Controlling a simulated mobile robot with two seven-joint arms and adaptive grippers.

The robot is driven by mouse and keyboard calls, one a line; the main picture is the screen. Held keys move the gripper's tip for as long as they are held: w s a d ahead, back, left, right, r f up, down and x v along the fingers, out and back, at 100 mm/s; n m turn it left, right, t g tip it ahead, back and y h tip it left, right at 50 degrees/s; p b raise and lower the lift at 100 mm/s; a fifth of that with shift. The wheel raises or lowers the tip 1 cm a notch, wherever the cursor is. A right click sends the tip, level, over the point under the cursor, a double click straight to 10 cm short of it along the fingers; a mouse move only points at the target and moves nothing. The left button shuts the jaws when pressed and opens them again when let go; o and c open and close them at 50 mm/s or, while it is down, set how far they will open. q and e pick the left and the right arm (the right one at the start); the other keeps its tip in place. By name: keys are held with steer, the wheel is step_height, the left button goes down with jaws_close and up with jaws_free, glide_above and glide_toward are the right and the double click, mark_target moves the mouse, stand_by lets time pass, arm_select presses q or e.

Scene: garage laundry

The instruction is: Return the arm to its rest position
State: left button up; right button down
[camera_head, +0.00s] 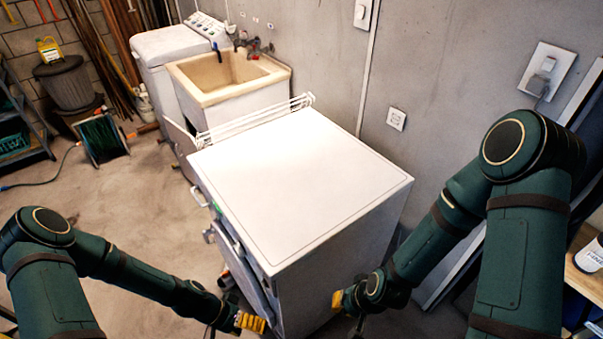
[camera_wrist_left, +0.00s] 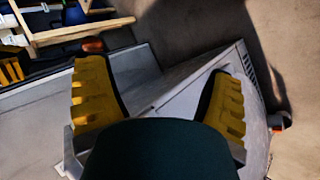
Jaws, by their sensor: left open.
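My left arm comes in from the left in the head view, and its gripper (camera_head: 251,323) hangs low by the front of the white dryer-like cabinet (camera_head: 300,185). In the left wrist view the yellow fingers of my left gripper (camera_wrist_left: 160,100) stand wide apart with nothing between them. My right arm reaches down from the right, and its yellow-tipped gripper (camera_head: 338,300) is beside the right side of the cabinet. Only a small part of the right gripper shows, so its opening is unclear. The cabinet's front door looks partly open.
A utility sink (camera_head: 225,78) and a white washer (camera_head: 170,48) stand behind the cabinet along the wall. A wire rack (camera_head: 258,120) is at the cabinet's back edge. A wooden bench with a white bottle (camera_head: 590,254) is at the far right.

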arm_select(q)
steer(key=w+d+r+n+t+y+b, duration=0.2)
steer(key=d+r+n+t+y, duration=0.1)
steer(key=r, duration=0.3)
steer(key=shift+d+r+n+y, duration=0.25)
steer(key=shift+n+y, duration=0.25)
steer(key=shift+y, duration=0.3)
steer(key=shift+w, duration=0.1)
stand_by(1.2)
